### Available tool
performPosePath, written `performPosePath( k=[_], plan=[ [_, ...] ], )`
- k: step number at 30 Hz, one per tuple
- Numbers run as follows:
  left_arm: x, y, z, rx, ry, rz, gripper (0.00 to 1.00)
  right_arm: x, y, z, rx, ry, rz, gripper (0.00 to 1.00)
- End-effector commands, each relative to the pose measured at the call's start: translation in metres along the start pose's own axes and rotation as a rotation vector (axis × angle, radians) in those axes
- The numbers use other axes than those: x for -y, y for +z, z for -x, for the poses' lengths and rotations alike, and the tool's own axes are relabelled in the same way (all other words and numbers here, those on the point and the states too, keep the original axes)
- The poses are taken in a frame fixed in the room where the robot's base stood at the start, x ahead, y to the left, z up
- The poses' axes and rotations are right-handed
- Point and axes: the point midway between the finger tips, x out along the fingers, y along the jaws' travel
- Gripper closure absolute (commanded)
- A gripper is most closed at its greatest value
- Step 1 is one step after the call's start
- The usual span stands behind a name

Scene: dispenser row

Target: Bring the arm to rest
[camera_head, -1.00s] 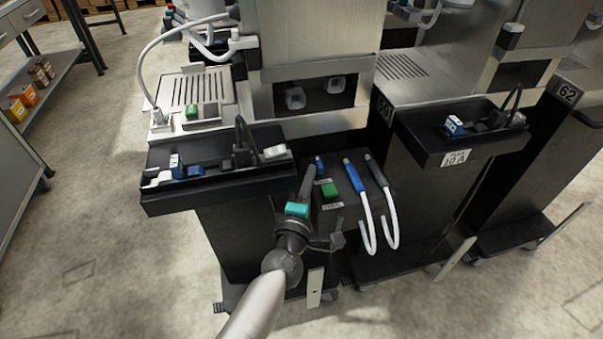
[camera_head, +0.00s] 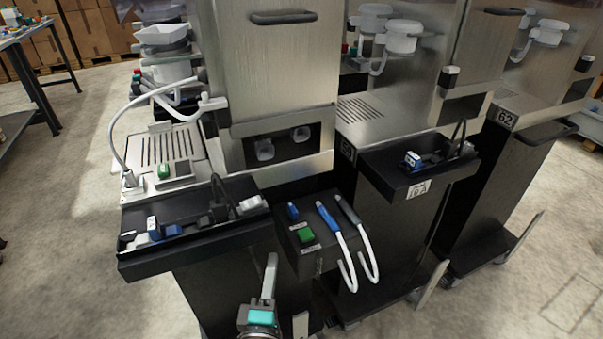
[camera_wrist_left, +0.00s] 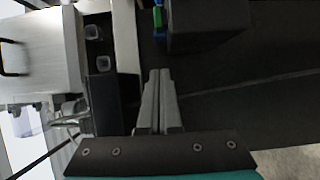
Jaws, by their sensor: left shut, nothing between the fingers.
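My left gripper (camera_head: 270,268) is at the bottom middle of the head view, below the black button panel (camera_head: 318,242). Its pale fingers are together with nothing between them. In the left wrist view its closed fingers (camera_wrist_left: 160,78) show in the middle, pointing up the picture. The teal band (camera_head: 262,318) is on my own left wrist. My right gripper is in neither view.
The panel holds a green button (camera_head: 305,236) and a blue-handled hose (camera_head: 327,216). A black tray (camera_head: 195,240) juts out at left. A second tray (camera_head: 408,178) juts out at right. Steel dispensers (camera_head: 270,70) stand behind. Open floor (camera_head: 70,230) lies at left.

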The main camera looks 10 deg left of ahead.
Motion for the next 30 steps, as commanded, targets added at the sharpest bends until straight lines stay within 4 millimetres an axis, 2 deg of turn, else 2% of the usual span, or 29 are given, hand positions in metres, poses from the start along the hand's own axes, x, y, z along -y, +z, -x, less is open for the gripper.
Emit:
performPosePath(
  k=[4, 7, 8, 11, 12, 14, 18, 20, 22, 25, 27, 30],
  plan=[
    [0.008, 0.002, 0.001, 0.013, -0.015, -0.030, 1.00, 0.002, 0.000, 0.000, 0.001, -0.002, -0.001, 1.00],
    [0.037, 0.006, 0.004, 0.059, -0.068, -0.138, 1.00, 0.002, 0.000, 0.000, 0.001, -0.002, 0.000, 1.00],
    [0.050, 0.008, 0.006, 0.082, -0.093, -0.187, 1.00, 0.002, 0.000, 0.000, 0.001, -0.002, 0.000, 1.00],
    [0.108, 0.011, 0.021, 0.187, -0.201, -0.395, 1.00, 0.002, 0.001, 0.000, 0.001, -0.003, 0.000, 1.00],
    [0.134, 0.011, 0.030, 0.237, -0.250, -0.486, 1.00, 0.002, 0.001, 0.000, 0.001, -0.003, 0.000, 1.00],
    [0.173, 0.007, 0.046, 0.316, -0.323, -0.622, 1.00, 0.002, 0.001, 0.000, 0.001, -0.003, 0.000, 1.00],
    [0.258, -0.013, 0.098, 0.525, -0.503, -0.913, 1.00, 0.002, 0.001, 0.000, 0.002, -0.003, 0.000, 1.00],
    [0.291, -0.028, 0.124, 0.621, -0.581, -1.029, 1.00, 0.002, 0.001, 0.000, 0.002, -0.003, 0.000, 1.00],
    [0.325, -0.048, 0.160, 0.743, -0.673, -1.154, 1.00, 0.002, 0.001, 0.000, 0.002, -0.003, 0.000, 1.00],
    [0.361, -0.080, 0.210, 0.914, -0.790, -1.305, 1.00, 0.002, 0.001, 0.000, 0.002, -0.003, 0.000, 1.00],
    [0.378, -0.100, 0.241, 1.020, -0.858, -1.383, 1.00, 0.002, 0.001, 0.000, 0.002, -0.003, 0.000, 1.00],
    [0.392, -0.123, 0.276, 1.141, -0.930, -1.459, 1.00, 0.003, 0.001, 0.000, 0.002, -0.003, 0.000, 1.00]
  ],
)
